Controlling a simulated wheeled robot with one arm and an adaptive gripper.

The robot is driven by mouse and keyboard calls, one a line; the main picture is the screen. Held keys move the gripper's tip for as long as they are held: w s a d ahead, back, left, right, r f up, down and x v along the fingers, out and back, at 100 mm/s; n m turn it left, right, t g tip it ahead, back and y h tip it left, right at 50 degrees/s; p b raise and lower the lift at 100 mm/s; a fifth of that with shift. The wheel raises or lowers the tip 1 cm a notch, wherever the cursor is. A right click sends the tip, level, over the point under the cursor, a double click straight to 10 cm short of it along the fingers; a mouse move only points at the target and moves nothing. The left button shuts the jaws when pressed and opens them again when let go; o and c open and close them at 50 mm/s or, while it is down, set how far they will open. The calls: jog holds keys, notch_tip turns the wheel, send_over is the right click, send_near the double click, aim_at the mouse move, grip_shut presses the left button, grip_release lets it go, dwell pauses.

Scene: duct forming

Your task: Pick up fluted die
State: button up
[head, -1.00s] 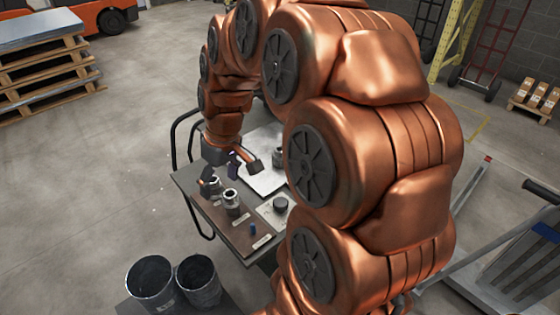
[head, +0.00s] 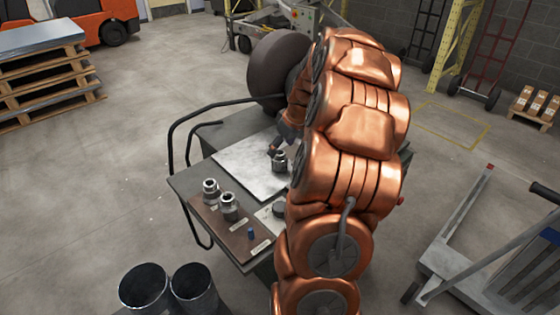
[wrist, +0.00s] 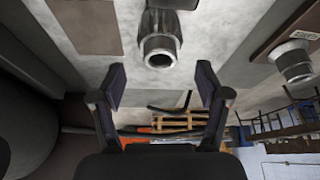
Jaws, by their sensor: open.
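A metal die (head: 280,161) stands on the pale metal sheet on the cart. It also shows in the wrist view (wrist: 159,48) at top centre, with a dark, wider part at its top edge. Two more metal dies (head: 211,191) (head: 229,206) stand on the brown board; one shows in the wrist view (wrist: 293,62) at the right. I cannot tell from their surfaces which is fluted. My gripper (wrist: 162,82) is open and empty, its fingers spread and lined up with the die on the sheet, apart from it. In the head view my arm mostly hides the gripper.
The pale metal sheet (head: 245,166) and brown board (head: 213,215) lie on the cart. A black puck (head: 279,209) and a small blue piece (head: 250,233) are near the front. A black rail (head: 178,125) edges the cart. Two buckets (head: 144,287) (head: 194,287) stand at the front.

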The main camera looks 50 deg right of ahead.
aim_at(278, 157)
jog(key=x, duration=0.3)
jog(key=p+x, duration=0.1)
jog(key=x, duration=0.1)
jog(key=shift+s+a+f, duration=0.1)
jog(key=shift+s+f, duration=0.1)
jog(key=shift+s, duration=0.15)
jog(key=shift+w+f, duration=0.2)
jog(key=shift+f, duration=0.25)
grip_shut()
